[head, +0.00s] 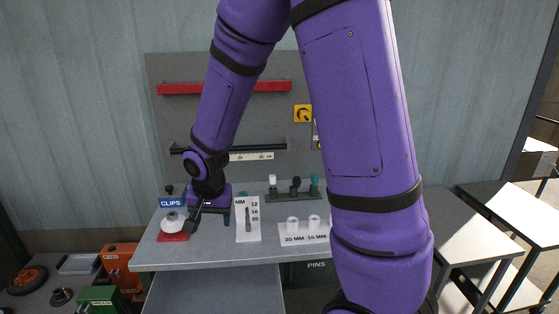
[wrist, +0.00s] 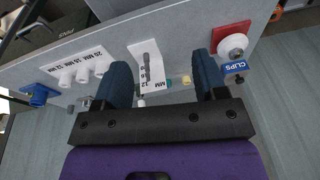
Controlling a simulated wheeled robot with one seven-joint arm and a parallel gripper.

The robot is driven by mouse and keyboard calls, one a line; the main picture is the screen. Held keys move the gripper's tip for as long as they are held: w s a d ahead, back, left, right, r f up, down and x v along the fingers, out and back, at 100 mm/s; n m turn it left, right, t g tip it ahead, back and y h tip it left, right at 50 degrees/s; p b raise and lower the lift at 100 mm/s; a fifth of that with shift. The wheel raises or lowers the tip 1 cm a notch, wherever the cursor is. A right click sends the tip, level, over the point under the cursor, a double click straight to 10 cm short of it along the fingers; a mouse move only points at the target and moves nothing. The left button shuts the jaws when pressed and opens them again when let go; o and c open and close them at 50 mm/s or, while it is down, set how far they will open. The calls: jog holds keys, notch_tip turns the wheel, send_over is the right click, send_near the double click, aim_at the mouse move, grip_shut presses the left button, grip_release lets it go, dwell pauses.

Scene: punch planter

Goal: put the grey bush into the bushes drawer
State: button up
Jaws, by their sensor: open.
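My gripper (head: 212,212) is over the left part of the grey bench (head: 190,255), next to a white knob on a red base (head: 173,237). In the wrist view my gripper (wrist: 161,68) has its two blue fingers wide apart, with nothing held between them. Several pale bushes (head: 292,224) stand on a size card to the right, and they also show in the wrist view (wrist: 82,75). I cannot tell which one is the grey bush. A PINS label (head: 316,266) is on the bench front. No bushes drawer label is readable; my arm hides part of the front.
A gauge card with a dark grey rod (head: 248,219) lies right of my gripper. Behind are a blue CLIPS sign (head: 171,202) and a rack of small tools (head: 294,193). Red and green boxes (head: 120,268) stand lower left; pale tables (head: 480,225) are at right.

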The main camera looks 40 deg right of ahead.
jog(key=s+d+r+n+t, duration=0.1)
jog(key=s+r+n, duration=0.1)
jog(key=s+r, duration=0.45)
jog(key=s+d+r+n+t, duration=0.1)
jog(key=s+r+n, duration=0.15)
jog(key=r, duration=0.65)
jog(key=s+r+n+t, duration=0.1)
jog(key=s+r+n, duration=0.2)
jog(key=s, duration=1)
notch_tip(320, 180, up, 4)
jog(key=shift+f+n+y, duration=0.25)
jog(key=shift+n+y, duration=0.1)
jog(key=shift+y, duration=0.05)
